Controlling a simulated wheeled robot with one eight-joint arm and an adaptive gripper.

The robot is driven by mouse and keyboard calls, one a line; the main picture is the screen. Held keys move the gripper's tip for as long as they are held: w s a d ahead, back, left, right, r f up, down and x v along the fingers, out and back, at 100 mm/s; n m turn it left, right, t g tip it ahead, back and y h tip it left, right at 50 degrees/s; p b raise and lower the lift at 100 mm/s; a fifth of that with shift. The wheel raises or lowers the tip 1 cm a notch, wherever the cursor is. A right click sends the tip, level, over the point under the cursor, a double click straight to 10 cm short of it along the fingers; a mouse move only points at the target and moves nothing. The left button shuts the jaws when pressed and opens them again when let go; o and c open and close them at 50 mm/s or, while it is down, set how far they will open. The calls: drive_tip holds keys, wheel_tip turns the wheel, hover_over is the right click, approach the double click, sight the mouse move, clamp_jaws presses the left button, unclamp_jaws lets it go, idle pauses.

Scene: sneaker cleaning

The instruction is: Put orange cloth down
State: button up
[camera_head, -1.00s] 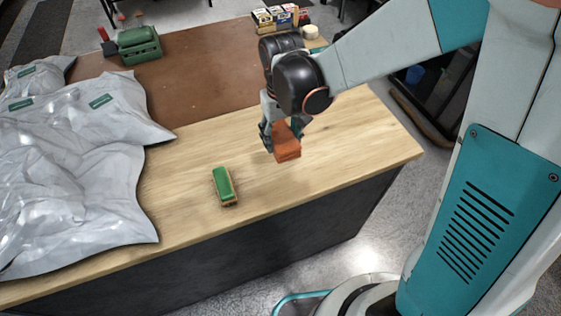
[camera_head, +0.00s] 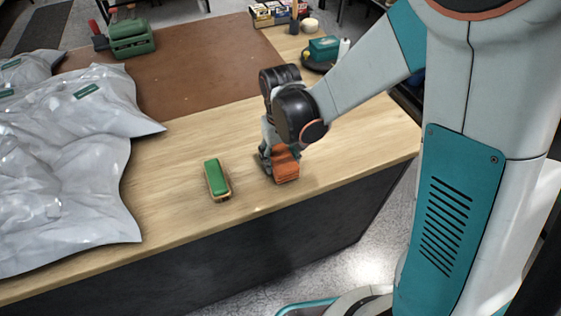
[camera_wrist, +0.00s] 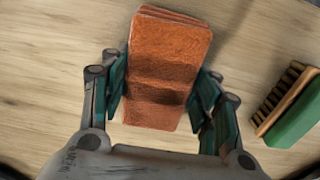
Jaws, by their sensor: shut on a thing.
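The orange cloth (camera_head: 286,167) is a folded, thick rectangle at the near part of the wooden workbench (camera_head: 345,150). My gripper (camera_head: 279,160) is shut on it from above, low over the bench top. In the wrist view the cloth (camera_wrist: 165,62) sits between the two teal-padded fingers of my gripper (camera_wrist: 163,92), with its far end sticking out beyond them. Whether its underside touches the wood cannot be told for certain.
A green-backed brush (camera_head: 215,178) lies left of the cloth, and it shows at the right in the wrist view (camera_wrist: 292,112). Grey plastic bags (camera_head: 70,170) cover the bench's left side. A brown mat (camera_head: 190,60) lies behind. Bare wood surrounds the cloth.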

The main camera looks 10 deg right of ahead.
sight(281, 156)
drive_tip(key=shift+f, duration=0.25)
drive_tip(key=shift+f, duration=0.15)
drive_tip(key=o, duration=1.1)
wheel_tip(281, 156, up, 12)
drive_tip(key=p, duration=0.3)
drive_tip(key=shift+r+p, duration=0.25)
drive_tip(key=shift+p, duration=0.15)
